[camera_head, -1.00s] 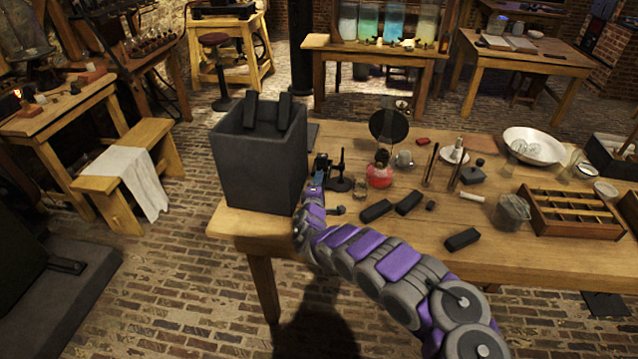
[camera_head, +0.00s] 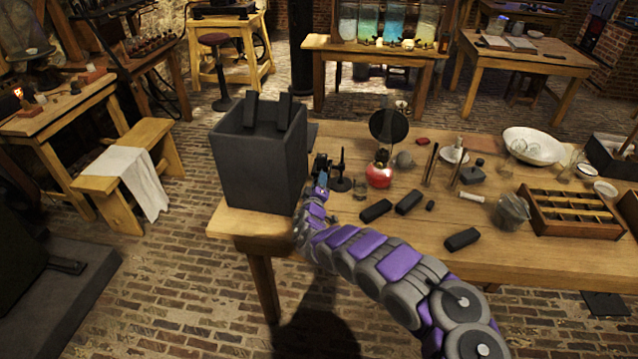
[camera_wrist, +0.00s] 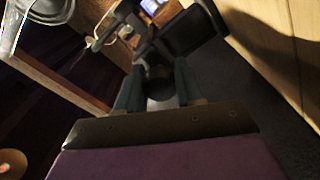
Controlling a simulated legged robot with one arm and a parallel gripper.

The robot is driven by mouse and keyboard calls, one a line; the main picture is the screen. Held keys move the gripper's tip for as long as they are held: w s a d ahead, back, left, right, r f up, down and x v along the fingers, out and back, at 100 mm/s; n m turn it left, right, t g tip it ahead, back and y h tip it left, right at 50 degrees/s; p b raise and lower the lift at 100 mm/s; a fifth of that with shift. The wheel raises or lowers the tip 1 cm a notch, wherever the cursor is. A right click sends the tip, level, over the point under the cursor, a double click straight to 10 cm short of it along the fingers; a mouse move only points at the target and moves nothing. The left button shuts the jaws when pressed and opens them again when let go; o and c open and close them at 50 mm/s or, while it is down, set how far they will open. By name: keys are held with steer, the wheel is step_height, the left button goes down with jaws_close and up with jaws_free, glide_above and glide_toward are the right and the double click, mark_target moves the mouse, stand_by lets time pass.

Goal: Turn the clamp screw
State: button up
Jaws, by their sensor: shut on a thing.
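A tall dark grey battery jar (camera_head: 258,165) with two upright dark pieces in its top stands at the table's left end. A small dark clamp-like fitting (camera_head: 320,163) is close to the jar's right side, beside a thin dark stand (camera_head: 341,176). My gripper (camera_head: 322,182) reaches this fitting from the front. In the wrist view my gripper (camera_wrist: 158,90) has its two fingers around a small dark part, which I take to be the clamp screw (camera_wrist: 160,74). It is shut on that part. The screw is mostly hidden, so its exact turn cannot be told.
The wooden table (camera_head: 385,240) carries several dark blocks (camera_head: 409,202), a red-based lamp (camera_head: 379,175) before a round dark disc, a glass beaker (camera_head: 511,212), a compartment tray (camera_head: 570,212) and a white bowl (camera_head: 532,146). The table's front edge lies under my arm.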

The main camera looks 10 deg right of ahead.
steer(key=shift+s+f, duration=0.1)
steer(key=shift+f, duration=0.25)
steer(key=o, duration=0.8)
steer(key=shift+o, duration=1.2)
steer(key=shift+r, duration=0.15)
steer(key=shift+s+a+r+p, duration=0.1)
steer(key=shift+s+a+p, duration=0.25)
steer(key=shift+s+p, duration=0.55)
steer(key=shift+p, duration=0.05)
steer(key=p+v, duration=0.7)
steer(key=v, duration=0.8)
steer(key=shift+s, duration=0.1)
